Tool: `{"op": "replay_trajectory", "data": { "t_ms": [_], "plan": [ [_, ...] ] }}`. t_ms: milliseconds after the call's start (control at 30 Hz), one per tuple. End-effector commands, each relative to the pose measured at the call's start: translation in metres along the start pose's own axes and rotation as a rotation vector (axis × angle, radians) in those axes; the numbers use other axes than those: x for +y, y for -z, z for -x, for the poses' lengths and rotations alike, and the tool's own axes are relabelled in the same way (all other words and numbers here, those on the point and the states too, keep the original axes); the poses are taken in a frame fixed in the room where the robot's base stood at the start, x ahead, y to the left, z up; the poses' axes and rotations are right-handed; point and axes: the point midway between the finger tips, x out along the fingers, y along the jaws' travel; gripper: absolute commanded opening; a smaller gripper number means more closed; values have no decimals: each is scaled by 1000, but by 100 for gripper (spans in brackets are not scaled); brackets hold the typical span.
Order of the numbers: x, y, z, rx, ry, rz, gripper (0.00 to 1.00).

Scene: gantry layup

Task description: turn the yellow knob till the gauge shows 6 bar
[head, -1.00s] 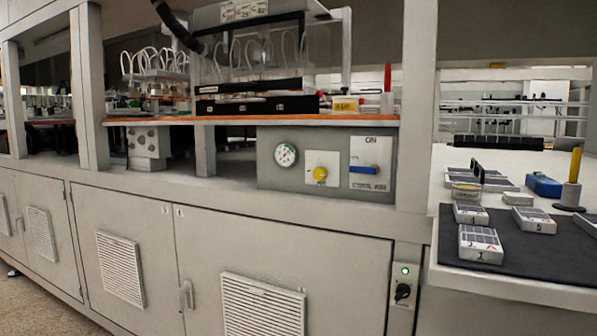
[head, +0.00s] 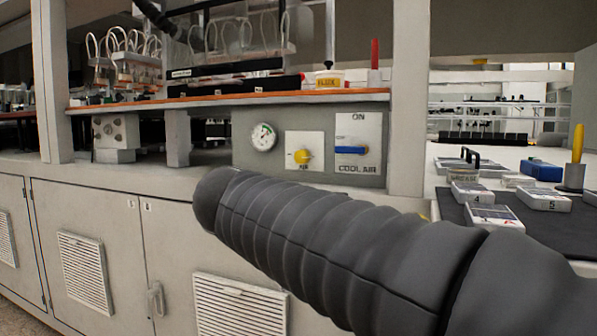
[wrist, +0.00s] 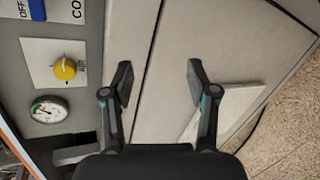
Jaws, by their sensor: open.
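The yellow knob (head: 304,156) sits on a white plate on the grey panel under the orange-edged shelf in the head view. The round gauge (head: 263,137) is to its left; its numbers are too small to read. In the wrist view the yellow knob (wrist: 65,69) is at the upper left, with the gauge (wrist: 49,110) below it, its face showing green and red marks. My gripper (wrist: 158,75) is open and empty in front of the cabinet doors, apart from the knob and to its right in the wrist view. My gripper is not visible in the head view.
A blue lever (head: 351,150) on the white COOL AIR plate (head: 359,128) is right of the knob. The shelf (head: 220,98) overhangs the panel (head: 240,163). Vented cabinet doors (head: 90,240) lie below. A dark mat (head: 452,205) with several boxes is at the right.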

Motion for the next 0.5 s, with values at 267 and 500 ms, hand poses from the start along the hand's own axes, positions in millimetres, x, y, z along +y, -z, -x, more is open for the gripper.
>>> {"op": "replay_trajectory", "data": {
  "t_ms": [267,500],
  "plan": [
    [89,49,54,-129,-306,232,59],
    [107,52,56,-164,-352,260,59]
  ]
}}
